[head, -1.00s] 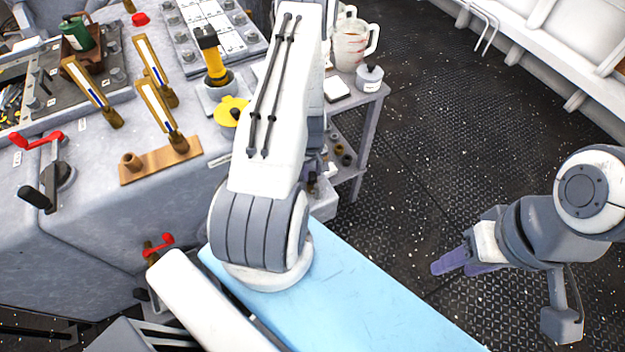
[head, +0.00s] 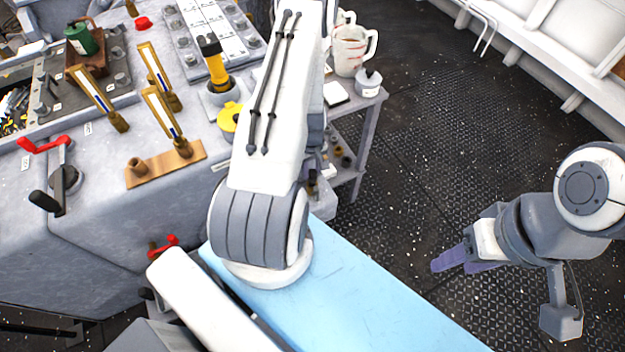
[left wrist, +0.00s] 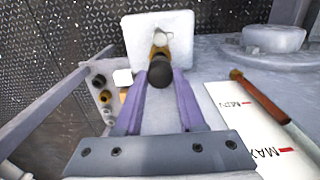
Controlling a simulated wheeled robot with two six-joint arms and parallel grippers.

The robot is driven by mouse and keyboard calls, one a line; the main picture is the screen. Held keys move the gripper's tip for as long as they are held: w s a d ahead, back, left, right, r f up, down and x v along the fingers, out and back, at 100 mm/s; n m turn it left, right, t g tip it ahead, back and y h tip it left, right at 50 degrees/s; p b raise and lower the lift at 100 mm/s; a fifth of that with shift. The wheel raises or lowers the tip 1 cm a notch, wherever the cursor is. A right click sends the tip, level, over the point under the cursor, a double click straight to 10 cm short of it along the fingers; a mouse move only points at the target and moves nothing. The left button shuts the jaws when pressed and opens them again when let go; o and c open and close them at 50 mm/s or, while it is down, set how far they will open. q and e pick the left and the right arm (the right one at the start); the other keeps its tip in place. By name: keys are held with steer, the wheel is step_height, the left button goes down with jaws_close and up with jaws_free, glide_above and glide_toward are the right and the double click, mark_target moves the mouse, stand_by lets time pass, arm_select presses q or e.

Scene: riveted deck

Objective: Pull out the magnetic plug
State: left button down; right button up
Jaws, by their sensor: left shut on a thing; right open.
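The magnetic plug (left wrist: 160,70) has a round black end and a brass part behind it, seen in the left wrist view in front of a pale upright block (left wrist: 177,27). My left gripper (left wrist: 162,82) has its purple fingers shut on the plug. I cannot tell whether the plug is still seated in the block. In the head view my own left arm hides the left gripper and the plug. My right gripper (head: 465,262) is open and empty over the dark floor at the right, well away from the bench.
A grey bench carries brass-framed gauges (head: 165,115), a yellow-and-black torch-like item (head: 213,62) and a red crank handle (head: 45,145). White jugs (head: 350,50) stand on a side table. In the left wrist view, a card marked MIN and MAX (left wrist: 245,115) lies right of the fingers. The floor is clear.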

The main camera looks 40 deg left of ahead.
arm_select(q)
steer(key=shift+r+p, duration=2.3)
steer(key=shift+r, duration=0.15)
